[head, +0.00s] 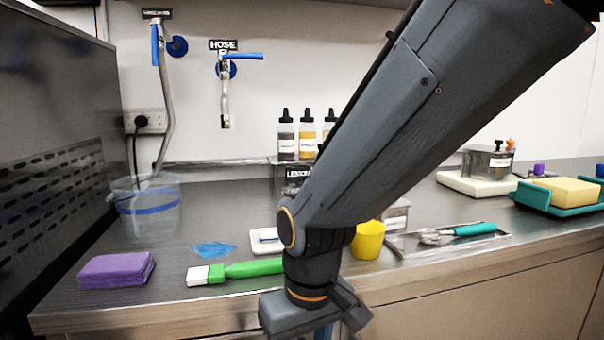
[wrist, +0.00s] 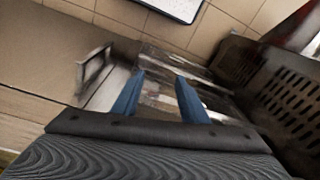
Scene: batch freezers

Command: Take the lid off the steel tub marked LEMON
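A steel tub with a dark label (head: 297,173) that seems to read LEMON stands at the back of the counter in the head view. My arm crosses in front and hides much of it, so I cannot make out its lid. My gripper (head: 324,332) hangs low at the counter's front edge, well in front of that tub. Its fingertips are cut off by the bottom of the head view. In the wrist view my gripper (wrist: 158,92) shows two blue fingers apart with nothing held between them. I cannot identify the tub in the wrist view.
A lidded steel tub (head: 488,165) stands on a white board at right. A yellow cup (head: 368,240), green-handled brush (head: 245,269), purple sponge (head: 117,270) and bucket (head: 150,212) stand on the counter. A tray (head: 410,246) holds a scoop. Bottles (head: 307,135) stand behind.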

